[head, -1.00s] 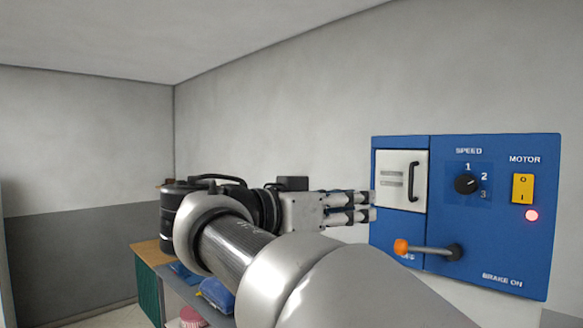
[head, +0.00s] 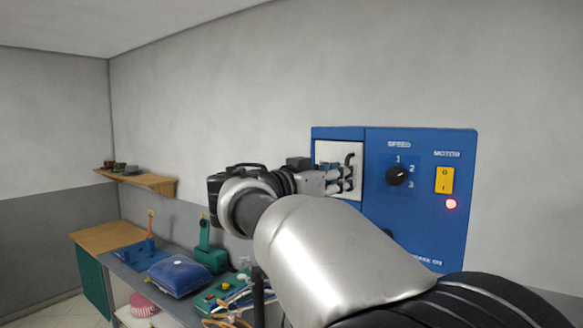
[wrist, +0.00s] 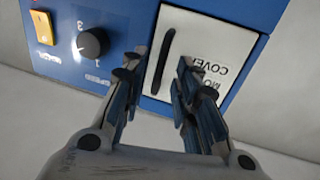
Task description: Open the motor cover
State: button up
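The motor cover (head: 329,153) is a white panel at the left of the blue control box; it looks shut. Its lettering is upside down and partly hidden in the wrist view, where the cover (wrist: 207,42) also shows. Its black bar handle (wrist: 163,62) is on the side nearer the speed knob. My gripper (head: 347,180) is in front of the cover. In the wrist view my gripper (wrist: 157,78) is open, and the handle appears between its two fingers. I cannot tell whether a finger touches it.
My arm hides most of the lower lever. A cluttered bench (head: 123,268) and a wooden shelf (head: 150,183) are at left.

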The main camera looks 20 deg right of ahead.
jog(key=shift+x, duration=0.9)
jog(key=shift+c, duration=0.2)
grip_shut()
